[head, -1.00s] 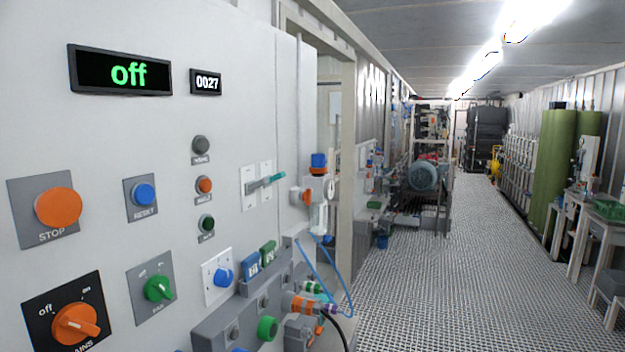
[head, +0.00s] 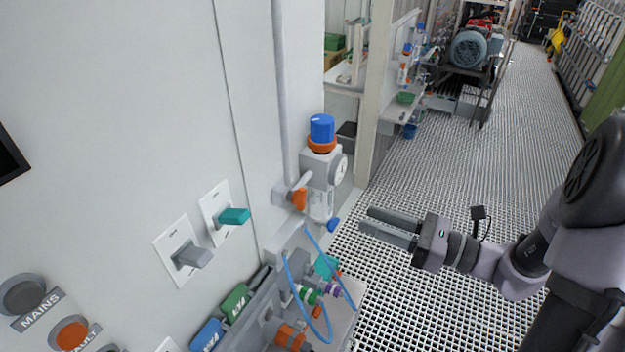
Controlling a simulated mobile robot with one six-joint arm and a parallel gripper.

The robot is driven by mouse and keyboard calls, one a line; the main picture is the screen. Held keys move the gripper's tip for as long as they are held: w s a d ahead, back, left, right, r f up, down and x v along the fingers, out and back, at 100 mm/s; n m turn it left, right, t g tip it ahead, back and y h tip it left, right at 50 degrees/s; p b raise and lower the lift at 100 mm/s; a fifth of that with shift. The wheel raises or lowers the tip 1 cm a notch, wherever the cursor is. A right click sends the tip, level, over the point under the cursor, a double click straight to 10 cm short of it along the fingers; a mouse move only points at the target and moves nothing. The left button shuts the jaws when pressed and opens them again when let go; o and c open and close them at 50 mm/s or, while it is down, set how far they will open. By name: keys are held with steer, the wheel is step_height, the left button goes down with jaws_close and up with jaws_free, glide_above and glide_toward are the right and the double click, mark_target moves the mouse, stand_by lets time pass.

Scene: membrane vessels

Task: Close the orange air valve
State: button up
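The orange air valve (head: 299,199) is a small orange handle on the left side of the air regulator unit (head: 320,172). This unit is fixed to the edge of the white panel and has a blue top knob (head: 321,129) with an orange ring, a round gauge and a clear bowl below. The handle's far side and exact angle are hard to tell. My gripper (head: 366,218) is to the right of the unit, apart from it, with its two fingers pointing left. The fingers show a narrow gap with nothing between them.
Grey and teal levers (head: 234,216) stick out from the panel left of the valve. Blue hoses (head: 311,290) loop below the unit, near green, purple and orange fittings. A door post (head: 376,95) stands behind. The grated floor (head: 450,150) is open to the right.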

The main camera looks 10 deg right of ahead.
mark_target(305, 195)
steer(key=p+x, duration=0.1)
steer(key=x, duration=1.2)
steer(key=shift+a+p, duration=0.3)
steer(key=shift+w+a, duration=0.3)
steer(key=shift+w, duration=0.05)
jaws_close()
